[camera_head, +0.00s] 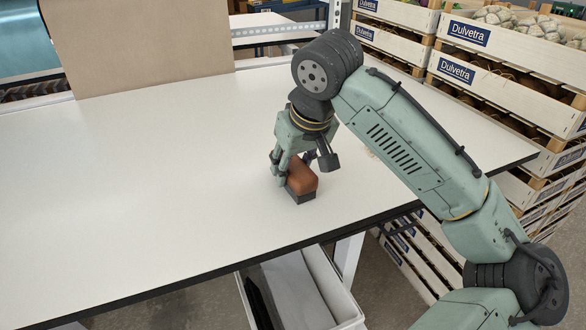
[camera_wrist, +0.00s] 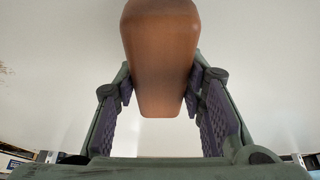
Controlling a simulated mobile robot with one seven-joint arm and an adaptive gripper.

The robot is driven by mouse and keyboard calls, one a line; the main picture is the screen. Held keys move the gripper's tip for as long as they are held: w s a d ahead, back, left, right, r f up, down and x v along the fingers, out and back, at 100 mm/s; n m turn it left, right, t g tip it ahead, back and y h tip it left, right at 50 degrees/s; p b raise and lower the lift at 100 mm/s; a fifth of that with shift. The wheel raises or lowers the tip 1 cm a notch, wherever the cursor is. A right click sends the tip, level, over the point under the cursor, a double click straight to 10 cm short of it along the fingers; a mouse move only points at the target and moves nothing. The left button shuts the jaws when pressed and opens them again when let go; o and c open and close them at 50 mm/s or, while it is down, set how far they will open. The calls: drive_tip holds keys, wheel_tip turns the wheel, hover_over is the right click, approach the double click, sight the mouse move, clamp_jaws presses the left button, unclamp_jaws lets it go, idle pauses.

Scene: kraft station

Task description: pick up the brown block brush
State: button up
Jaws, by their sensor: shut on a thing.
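The brown block brush (camera_head: 303,181) has a brown top and a dark lower part. It is near the right part of the white table (camera_head: 150,190), and I cannot tell whether it touches the tabletop. My gripper (camera_head: 297,165) comes down over it from above, with its fingers at the brush's sides. In the wrist view, the brown block (camera_wrist: 160,60) fills the top centre between the two purple-padded fingers of my gripper (camera_wrist: 163,95). The gripper is shut on the brush. The dark lower part is hidden in the wrist view.
Stacked wooden crates labelled Dulvetra (camera_head: 480,80) stand at the right, beyond the table's edge. A tan board (camera_head: 140,45) stands at the back left. A white bin (camera_head: 315,300) sits below the front edge. The table's left and middle are clear.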

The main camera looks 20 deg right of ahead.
sight(292, 163)
drive_tip(key=shift+r, duration=0.15)
wheel_tip(292, 163, up, 4)
drive_tip(key=shift+s+a+f+b, duration=0.15)
drive_tip(key=shift+f+b, duration=0.05)
drive_tip(key=shift+b, duration=0.55)
drive_tip(key=s+a+b, duration=0.1)
drive_tip(key=s+a, duration=0.3)
drive_tip(key=s, duration=0.2)
drive_tip(key=s+a+r+b, duration=0.1)
drive_tip(key=s+a+b, duration=0.1)
drive_tip(key=s+a, duration=0.2)
drive_tip(key=s, duration=0.3)
drive_tip(key=shift+s+r, duration=0.15)
drive_tip(key=shift+r, duration=0.15)
drive_tip(key=shift+a, duration=0.1)
drive_tip(key=o, duration=0.7)
drive_tip(key=c, duration=0.5)
